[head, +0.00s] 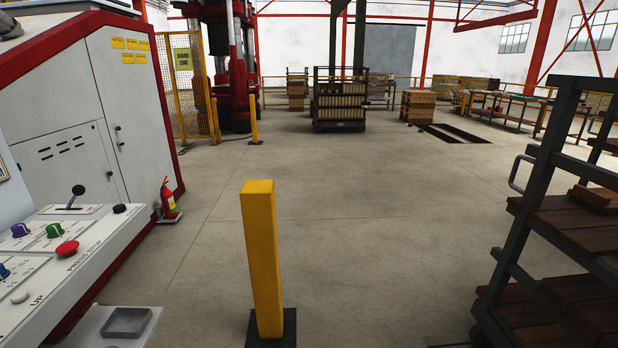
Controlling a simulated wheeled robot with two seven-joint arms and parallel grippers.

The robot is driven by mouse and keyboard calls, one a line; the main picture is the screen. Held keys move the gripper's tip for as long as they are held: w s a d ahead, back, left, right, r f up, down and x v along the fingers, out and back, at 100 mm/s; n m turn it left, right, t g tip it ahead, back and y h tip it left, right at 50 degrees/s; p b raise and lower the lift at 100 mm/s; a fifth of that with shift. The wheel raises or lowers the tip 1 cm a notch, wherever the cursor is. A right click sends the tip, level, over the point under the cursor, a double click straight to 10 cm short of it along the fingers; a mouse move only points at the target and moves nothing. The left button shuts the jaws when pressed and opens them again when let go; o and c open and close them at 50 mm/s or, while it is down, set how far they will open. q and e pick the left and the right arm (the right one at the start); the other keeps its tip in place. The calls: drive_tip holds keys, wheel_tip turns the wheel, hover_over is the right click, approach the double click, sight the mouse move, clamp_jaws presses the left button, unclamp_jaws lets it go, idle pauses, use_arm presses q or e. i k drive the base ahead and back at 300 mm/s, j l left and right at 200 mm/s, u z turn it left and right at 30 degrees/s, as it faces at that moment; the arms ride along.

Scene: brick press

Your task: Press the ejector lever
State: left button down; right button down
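A control panel (92,238) slopes along the lower left of the head view, on a white and red machine. A lever with a black knob (77,192) stands up from a plate near the panel's far end; I cannot read a label that names it as the ejector lever. A red mushroom button (67,248) marked as a press stop, a green knob (55,230), a purple knob (20,230) and a black button (119,208) are near it. Neither gripper is in view.
A yellow post (261,260) stands on the floor ahead, right of the panel. A dark rack with wooden shelves (570,225) fills the right side. A fire extinguisher (168,198) stands beside the machine. Open floor (385,215) lies between post and rack.

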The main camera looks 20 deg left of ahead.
sight(79, 191)
drive_tip(key=i+l+u, duration=0.15)
drive_tip(key=i+u, duration=0.2)
drive_tip(key=u, duration=0.15)
drive_tip(key=i+l+u, duration=0.25)
drive_tip(key=u, duration=0.2)
drive_tip(key=i+l+u, duration=0.35)
drive_tip(key=u, duration=0.15)
drive_tip(key=i+l+u, duration=0.2)
drive_tip(key=l+u, duration=0.3)
